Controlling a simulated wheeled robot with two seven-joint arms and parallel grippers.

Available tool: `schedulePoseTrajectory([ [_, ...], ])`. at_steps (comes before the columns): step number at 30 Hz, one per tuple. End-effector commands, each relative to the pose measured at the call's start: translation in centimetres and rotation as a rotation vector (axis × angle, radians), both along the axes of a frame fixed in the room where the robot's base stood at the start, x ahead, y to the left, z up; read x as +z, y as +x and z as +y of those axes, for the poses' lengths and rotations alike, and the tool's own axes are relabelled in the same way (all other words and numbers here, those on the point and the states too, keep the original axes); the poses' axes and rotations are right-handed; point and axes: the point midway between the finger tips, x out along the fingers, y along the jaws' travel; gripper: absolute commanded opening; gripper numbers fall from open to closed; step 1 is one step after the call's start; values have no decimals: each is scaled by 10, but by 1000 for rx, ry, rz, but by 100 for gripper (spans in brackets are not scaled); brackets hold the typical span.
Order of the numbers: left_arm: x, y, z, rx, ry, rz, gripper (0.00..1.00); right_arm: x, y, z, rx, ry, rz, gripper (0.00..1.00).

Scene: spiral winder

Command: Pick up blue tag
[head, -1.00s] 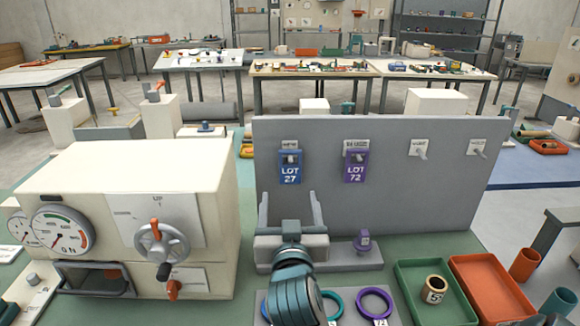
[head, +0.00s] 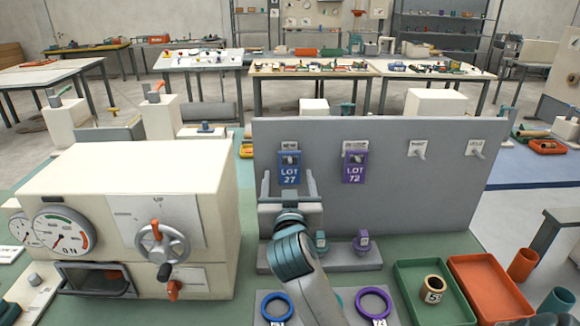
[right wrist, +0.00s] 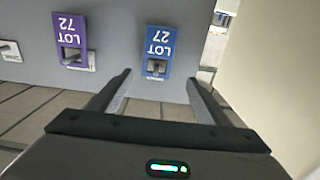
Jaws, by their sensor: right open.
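The blue tag (head: 289,172), marked LOT 27, hangs from a peg on the upright grey panel (head: 420,195). It also shows upside down in the right wrist view (right wrist: 158,50). My right gripper (head: 289,178) is open, its two fingers pointing up at the panel. In the head view the fingers stand to either side of the tag's lower part. In the right wrist view the tag lies beyond the gap between the fingertips (right wrist: 158,80), and nothing is held. My left gripper is not in view.
A purple tag (head: 355,167), marked LOT 72, hangs to the right on the same panel, with two bare pegs (head: 419,151) further right. A cream machine (head: 130,190) with gauges and a handwheel stands left. Green (head: 405,270) and orange (head: 460,262) trays lie at front right.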

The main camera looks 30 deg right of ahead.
Motion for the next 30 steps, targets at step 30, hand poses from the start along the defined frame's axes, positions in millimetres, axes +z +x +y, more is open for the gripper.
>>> schedulePoseTrajectory([
  [30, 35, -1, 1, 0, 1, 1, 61, 2, 49, -40, -1, -4, 3, 70],
])
